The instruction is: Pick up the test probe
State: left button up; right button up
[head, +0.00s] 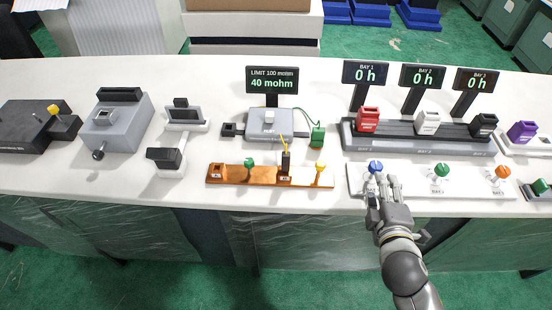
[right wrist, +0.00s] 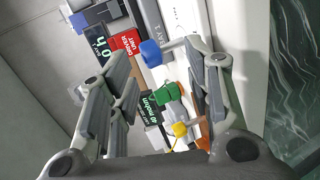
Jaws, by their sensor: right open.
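No part is labelled as the test probe. A green block (head: 317,136) on a green cable stands right of the grey meter (head: 270,124), which reads 40 mohm; a green block also shows in the right wrist view (right wrist: 168,93). A black piece with yellow leads (head: 286,162) stands in the orange rack (head: 232,179), between green and yellow knobs. I cannot tell which is the probe. My right gripper (head: 383,184) is open over the white panel, just in front of the blue knob (head: 375,167). The blue knob (right wrist: 150,52) shows beyond the fingers in the wrist view. My left gripper is out of view.
The white panel (head: 408,188) also carries a green knob (head: 442,170) and an orange knob (head: 502,172). Behind it, a grey dock (head: 393,145) holds red, white and black units under three displays. Grey machines stand at the left.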

notch_tip(320, 180, up, 4)
jog(key=w+a+n+t+y, duration=0.3)
jog(key=n, duration=0.4)
jog(key=n+g+y, duration=0.4)
jog(key=n+y, duration=0.7)
jog(key=n, duration=1.1)
send_near(289, 156)
jog(key=p+x, duration=0.3)
jog(key=x, duration=0.7)
jog(key=shift+f, duration=0.1)
jog(key=shift+w+a+f, duration=0.1)
jog(key=shift+w+a, duration=0.2)
jog(key=shift+a, duration=0.1)
grip_shut()
